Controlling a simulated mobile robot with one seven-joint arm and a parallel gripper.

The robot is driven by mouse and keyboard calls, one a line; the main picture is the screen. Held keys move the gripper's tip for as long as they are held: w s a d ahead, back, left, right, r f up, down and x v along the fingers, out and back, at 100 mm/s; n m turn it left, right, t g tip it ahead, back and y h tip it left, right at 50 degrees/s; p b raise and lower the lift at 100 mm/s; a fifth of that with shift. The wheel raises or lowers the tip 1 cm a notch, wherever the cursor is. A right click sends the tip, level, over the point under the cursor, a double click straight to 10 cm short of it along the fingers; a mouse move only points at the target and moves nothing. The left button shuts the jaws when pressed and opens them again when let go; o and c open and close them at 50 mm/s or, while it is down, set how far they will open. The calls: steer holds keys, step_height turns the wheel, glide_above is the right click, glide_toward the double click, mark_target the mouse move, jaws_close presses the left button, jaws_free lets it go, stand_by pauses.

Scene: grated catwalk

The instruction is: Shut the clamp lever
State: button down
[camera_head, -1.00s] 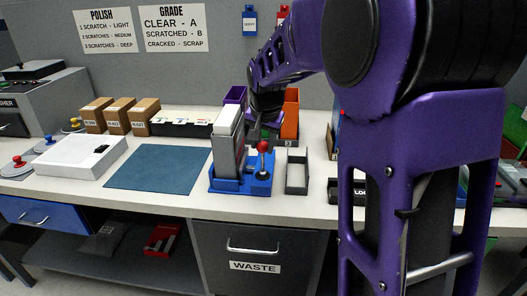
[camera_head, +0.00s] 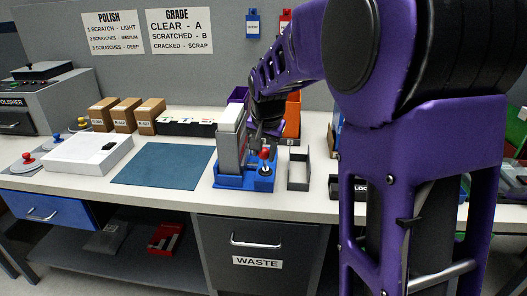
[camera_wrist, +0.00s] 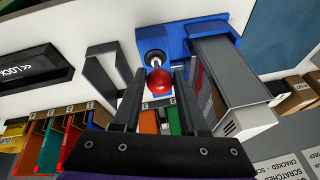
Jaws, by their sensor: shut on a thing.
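The clamp is a blue base (camera_head: 230,182) on the bench, also in the wrist view (camera_wrist: 178,32). A tall grey block with a pale top (camera_head: 231,140) stands in it. The clamp lever's red ball knob (camera_head: 264,155) rises at the base's right side; its short rod shows below the knob. In the wrist view the red knob (camera_wrist: 160,83) sits between the fingertips of my gripper (camera_wrist: 158,88), which is shut on it. In the head view my gripper (camera_head: 266,134) is just behind and above the knob, partly hidden by my arm.
A grey open tray (camera_head: 299,171) stands close right of the clamp. Orange and purple bins (camera_head: 292,118) stand behind. A blue mat (camera_head: 162,164) lies clear to the left, beside a white box (camera_head: 88,153). A dark lock box (camera_wrist: 35,70) is farther right.

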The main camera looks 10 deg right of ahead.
steer(key=shift+s+d+f, duration=0.1)
steer(key=shift+s+f, duration=0.1)
steer(key=shift+f, duration=0.15)
steer(key=shift+c, duration=2.3)
jaws_free()
steer(key=shift+w+r, duration=0.1)
steer(key=shift+r, duration=0.05)
steer(key=shift+r, duration=0.3)
steer(key=p+v, duration=0.9)
steer(key=v, duration=0.7)
steer(key=shift+r+p, duration=0.4)
